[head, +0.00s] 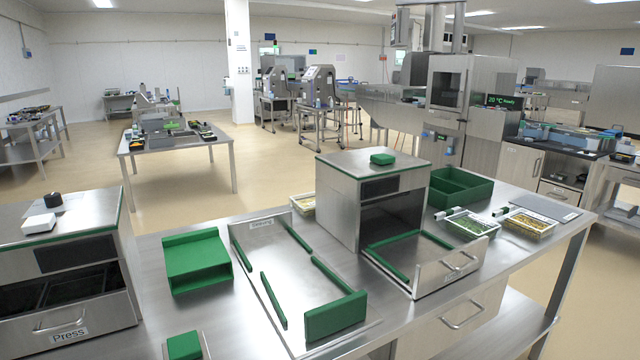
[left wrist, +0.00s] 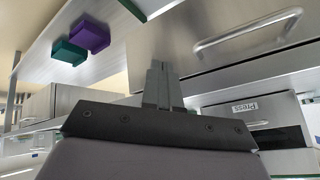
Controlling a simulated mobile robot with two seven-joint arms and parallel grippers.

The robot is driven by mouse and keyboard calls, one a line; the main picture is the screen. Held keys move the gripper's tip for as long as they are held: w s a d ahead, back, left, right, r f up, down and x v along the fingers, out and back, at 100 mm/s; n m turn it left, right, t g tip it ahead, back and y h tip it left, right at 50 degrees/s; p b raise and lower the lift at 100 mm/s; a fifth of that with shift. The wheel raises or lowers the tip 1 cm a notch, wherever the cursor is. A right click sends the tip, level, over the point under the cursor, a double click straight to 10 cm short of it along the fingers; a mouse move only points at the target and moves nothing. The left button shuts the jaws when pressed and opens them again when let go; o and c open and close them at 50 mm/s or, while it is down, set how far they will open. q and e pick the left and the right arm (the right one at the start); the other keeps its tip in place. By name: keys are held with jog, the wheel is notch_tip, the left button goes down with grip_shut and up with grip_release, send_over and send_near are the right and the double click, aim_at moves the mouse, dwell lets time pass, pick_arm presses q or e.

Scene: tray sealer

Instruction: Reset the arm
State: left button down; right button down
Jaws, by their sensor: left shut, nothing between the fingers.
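My left gripper (left wrist: 157,68) shows in the left wrist view, its dark fingers together and empty. The fingertips point up toward a steel front with a bar handle (left wrist: 248,30), apart from it as far as I can tell. A second front with a "Press" label (left wrist: 245,107) lies to the right of the fingers. In the head view neither arm shows. The press (head: 65,270) stands at the left, and the steel sealer (head: 372,200) with its drawer (head: 440,270) pulled out stands at the middle of the table. My right gripper is in neither view.
A purple block (left wrist: 89,34) and a green block (left wrist: 69,53) sit on a surface in the left wrist view.

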pick_arm(q)
jog(key=s+d+f+n+g+h, duration=0.1)
jog(key=s+d+f+g+h, duration=0.2)
jog(key=s, duration=0.6)
jog(key=w+d+f+t+p, duration=0.2)
jog(key=w+f+t+p, duration=0.2)
jog(key=w+f+t, duration=0.1)
jog(key=shift+w+d+t, duration=0.2)
jog(key=shift+w+t, duration=0.4)
jog(key=shift+w, duration=0.65)
